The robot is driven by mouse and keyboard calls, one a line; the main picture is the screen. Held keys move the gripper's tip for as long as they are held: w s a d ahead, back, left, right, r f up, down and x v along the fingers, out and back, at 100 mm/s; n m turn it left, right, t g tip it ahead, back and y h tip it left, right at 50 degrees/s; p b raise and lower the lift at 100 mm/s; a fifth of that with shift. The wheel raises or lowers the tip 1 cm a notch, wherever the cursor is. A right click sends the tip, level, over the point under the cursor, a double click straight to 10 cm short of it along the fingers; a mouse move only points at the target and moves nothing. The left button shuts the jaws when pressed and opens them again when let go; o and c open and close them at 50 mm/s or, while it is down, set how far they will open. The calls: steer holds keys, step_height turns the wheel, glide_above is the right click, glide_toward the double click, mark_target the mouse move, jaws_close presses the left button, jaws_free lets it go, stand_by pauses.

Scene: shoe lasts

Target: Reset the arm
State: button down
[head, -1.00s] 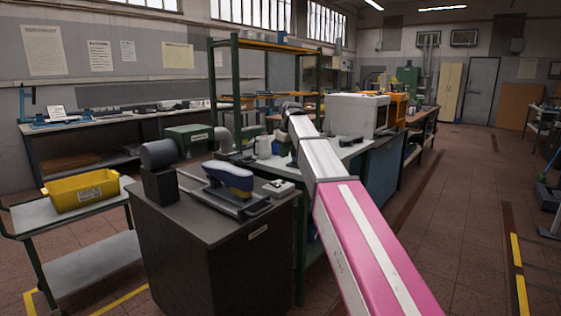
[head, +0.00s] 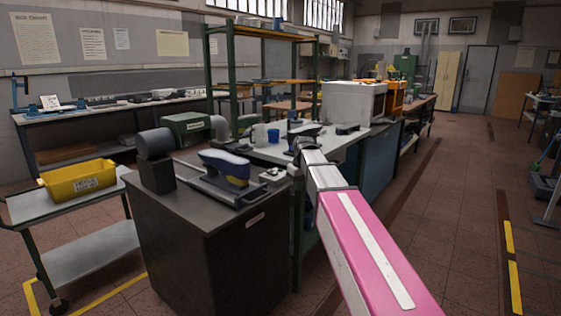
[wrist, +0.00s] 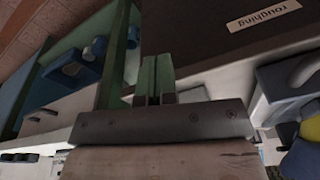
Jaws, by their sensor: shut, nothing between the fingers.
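My arm, pink and white, reaches from the bottom right of the head view to the middle. Its far end is beside the dark cabinet (head: 250,262) and in front of the workbench (head: 283,152). My gripper (wrist: 157,78) shows in the wrist view with its narrow greenish fingers together and nothing between them. In the head view the fingers cannot be made out at the arm's end. In the wrist view the cabinet's dark face with a "roughing" label (wrist: 263,14) fills the upper right.
A machine with a blue-and-white shoe form (head: 224,167) stands on the cabinet. A yellow bin (head: 78,180) sits on a trolley (head: 28,208) at left. A white box-shaped machine (head: 352,104) stands on the bench. The tiled floor at right is largely clear.

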steer(key=s+d+f+m, duration=0.3)
steer(key=s+d+f, duration=0.3)
steer(key=s+f, duration=0.6)
steer(key=s+d+f+m+g+h, duration=0.1)
steer(key=s+d+f+m, duration=0.3)
steer(key=s+f, duration=0.8)
step_height(320, 180, down, 2)
steer(key=shift+d, duration=1)
